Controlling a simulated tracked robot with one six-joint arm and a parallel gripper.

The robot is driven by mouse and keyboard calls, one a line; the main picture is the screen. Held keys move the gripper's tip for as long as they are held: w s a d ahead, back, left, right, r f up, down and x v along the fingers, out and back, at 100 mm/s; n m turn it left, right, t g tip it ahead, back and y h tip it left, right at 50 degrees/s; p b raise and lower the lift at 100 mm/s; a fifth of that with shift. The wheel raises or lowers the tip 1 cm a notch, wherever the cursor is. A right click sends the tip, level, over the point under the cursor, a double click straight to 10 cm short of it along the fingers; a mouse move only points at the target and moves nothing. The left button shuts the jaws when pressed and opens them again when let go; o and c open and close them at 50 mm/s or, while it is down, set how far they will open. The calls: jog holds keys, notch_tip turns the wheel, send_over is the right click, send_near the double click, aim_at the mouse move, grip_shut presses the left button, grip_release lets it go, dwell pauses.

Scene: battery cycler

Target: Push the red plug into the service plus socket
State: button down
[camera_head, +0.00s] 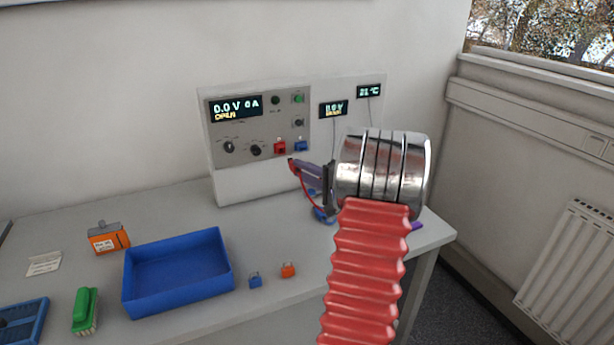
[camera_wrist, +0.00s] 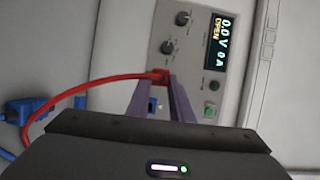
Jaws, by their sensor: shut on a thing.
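My gripper (camera_head: 293,164) is shut on the red plug (camera_head: 291,161), in front of the grey cycler panel. In the wrist view, the red plug (camera_wrist: 160,76) shows between the purple fingertips (camera_wrist: 159,80), with its red cable bending to the left. The red socket (camera_head: 279,147) is at the lower right of the panel, left of the blue socket (camera_head: 301,146). In the head view, the plug appears just below and right of the red socket, outside it. The wrist view does not show the gap clearly; the plug and fingers cover that spot.
The cycler (camera_head: 260,182) stands against the wall; its display (camera_head: 235,108) reads 0.0 V 0 A, OPEN. A blue plug (camera_head: 324,214) lies on the bench near the cables. A blue tray (camera_head: 180,300), orange box (camera_head: 108,239) and small blue and orange pieces lie in front.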

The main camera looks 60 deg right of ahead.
jog(key=shift+w+d, duration=0.15)
jog(key=shift+w, duration=0.05)
dwell(0.4)
jog(key=shift+w+d, duration=0.45)
jog(key=shift+w, duration=0.35)
jog(key=shift+w+d, duration=0.5)
jog(key=shift+w, duration=0.3)
jog(key=shift+w+d, duration=0.45)
jog(key=shift+w, duration=0.35)
jog(key=shift+w+d, duration=0.4)
jog(key=shift+w, duration=0.25)
jog(key=shift+w+d, duration=0.4)
jog(key=shift+w, duration=0.25)
dwell(3.2)
jog(key=c, duration=1.5)
grip_release()
